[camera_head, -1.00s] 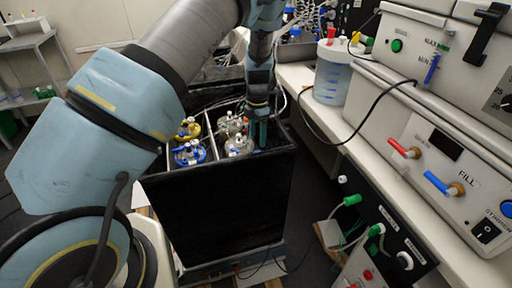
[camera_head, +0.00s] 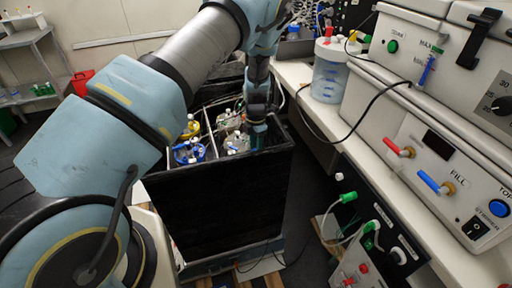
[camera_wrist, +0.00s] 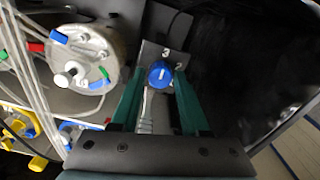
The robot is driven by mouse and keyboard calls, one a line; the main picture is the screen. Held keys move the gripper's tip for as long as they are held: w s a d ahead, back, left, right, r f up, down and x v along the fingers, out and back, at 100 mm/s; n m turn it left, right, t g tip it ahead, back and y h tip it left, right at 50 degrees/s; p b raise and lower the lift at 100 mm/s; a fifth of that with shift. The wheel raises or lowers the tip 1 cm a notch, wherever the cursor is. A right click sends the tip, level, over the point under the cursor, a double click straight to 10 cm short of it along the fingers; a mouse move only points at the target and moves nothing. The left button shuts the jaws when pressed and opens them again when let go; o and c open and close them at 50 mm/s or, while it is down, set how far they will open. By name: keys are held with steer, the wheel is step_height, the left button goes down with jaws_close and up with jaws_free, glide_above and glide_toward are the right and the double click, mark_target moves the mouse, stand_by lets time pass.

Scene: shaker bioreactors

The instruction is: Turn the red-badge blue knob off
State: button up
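A round blue knob (camera_wrist: 160,73) with a pale line across its face sits on a small grey plate (camera_wrist: 152,50) in the wrist view. White marks show on the plate around it; no red badge is clear to me. My gripper (camera_wrist: 160,84) is open, with one green finger on each side of the knob near the tips. I cannot tell whether the fingers touch it. In the head view my gripper (camera_head: 256,135) reaches down into the back right part of the black box (camera_head: 220,200), and the knob is hidden there.
Vessels with blue (camera_head: 188,152) and yellow (camera_head: 190,130) rings stand in the box left of my gripper. A metal-lidded vessel (camera_wrist: 85,55) with tubes is close to my left finger. The box's dark wall lies to the right. A bench with control units (camera_head: 440,150) stands at right.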

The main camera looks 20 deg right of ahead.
jaws_close()
